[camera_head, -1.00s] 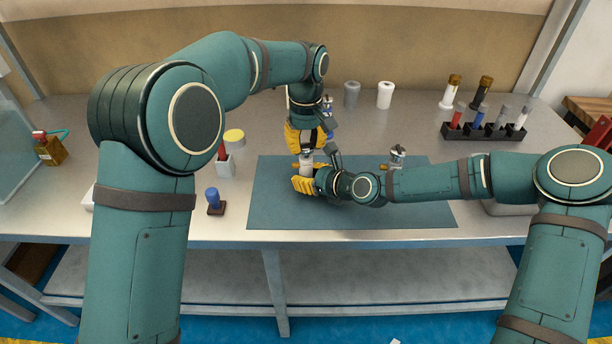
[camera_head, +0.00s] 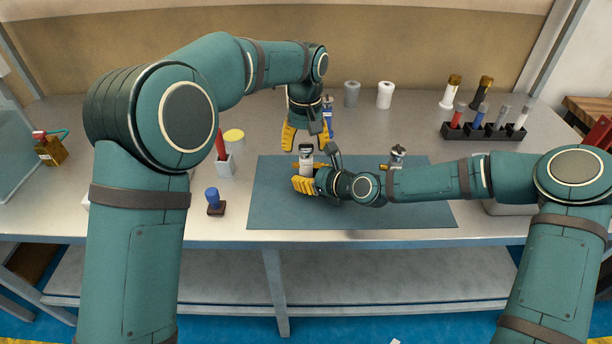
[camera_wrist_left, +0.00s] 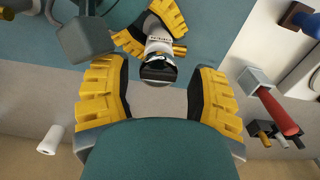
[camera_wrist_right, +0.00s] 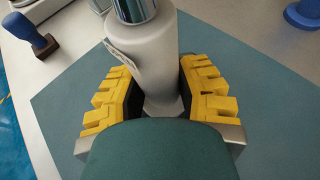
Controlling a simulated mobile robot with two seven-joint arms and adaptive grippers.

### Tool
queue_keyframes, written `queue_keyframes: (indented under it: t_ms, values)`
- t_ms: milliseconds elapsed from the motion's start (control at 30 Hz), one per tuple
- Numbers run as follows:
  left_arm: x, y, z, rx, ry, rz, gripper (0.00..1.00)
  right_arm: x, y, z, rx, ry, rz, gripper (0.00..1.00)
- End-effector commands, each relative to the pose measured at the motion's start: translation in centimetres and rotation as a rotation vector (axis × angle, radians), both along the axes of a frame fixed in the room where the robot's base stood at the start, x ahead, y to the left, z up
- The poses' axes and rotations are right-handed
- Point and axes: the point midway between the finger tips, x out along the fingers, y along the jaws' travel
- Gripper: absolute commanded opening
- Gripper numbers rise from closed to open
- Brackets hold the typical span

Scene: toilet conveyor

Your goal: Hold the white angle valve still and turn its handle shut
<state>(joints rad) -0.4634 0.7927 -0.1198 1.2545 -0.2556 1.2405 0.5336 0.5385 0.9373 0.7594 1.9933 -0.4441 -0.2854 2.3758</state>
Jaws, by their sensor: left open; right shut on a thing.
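The white angle valve (camera_head: 306,166) stands at the left part of the teal mat (camera_head: 350,213). My right gripper (camera_head: 304,185) is shut on its white body, with a yellow finger on each side in the right wrist view (camera_wrist_right: 160,100). The valve's dark, shiny handle (camera_wrist_left: 158,70) faces my left gripper in the left wrist view. My left gripper (camera_head: 305,138) is open and empty, just behind and above the valve, with its fingers spread wide and apart from the handle. I cannot tell how far the handle is turned.
A second, metallic valve (camera_head: 397,157) with brass parts stands on the mat to the right.

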Motion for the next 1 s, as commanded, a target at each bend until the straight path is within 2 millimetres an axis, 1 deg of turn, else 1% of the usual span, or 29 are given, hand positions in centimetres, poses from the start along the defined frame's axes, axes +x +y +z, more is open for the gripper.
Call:
queue_keyframes:
  t_ms: [33,167,800,1000]
  values:
    - [-0.1,-0.3,0.2,-0.004,0.0,-0.003,0.65,-0.1,0.1,-0.1,-0.001,0.002,0.003,0.0]
    - [0.0,-0.3,1.3,-0.006,-0.003,-0.004,0.65,-0.1,0.1,-0.1,0.0,0.003,0.002,0.0]
    - [0.0,-0.2,7.0,-0.004,-0.002,-0.001,0.65,0.0,0.0,-0.1,-0.001,0.002,0.001,0.0]
    - [0.0,-0.2,8.0,-0.003,-0.001,-0.001,0.65,0.0,0.0,-0.1,-0.001,0.002,0.001,0.0]
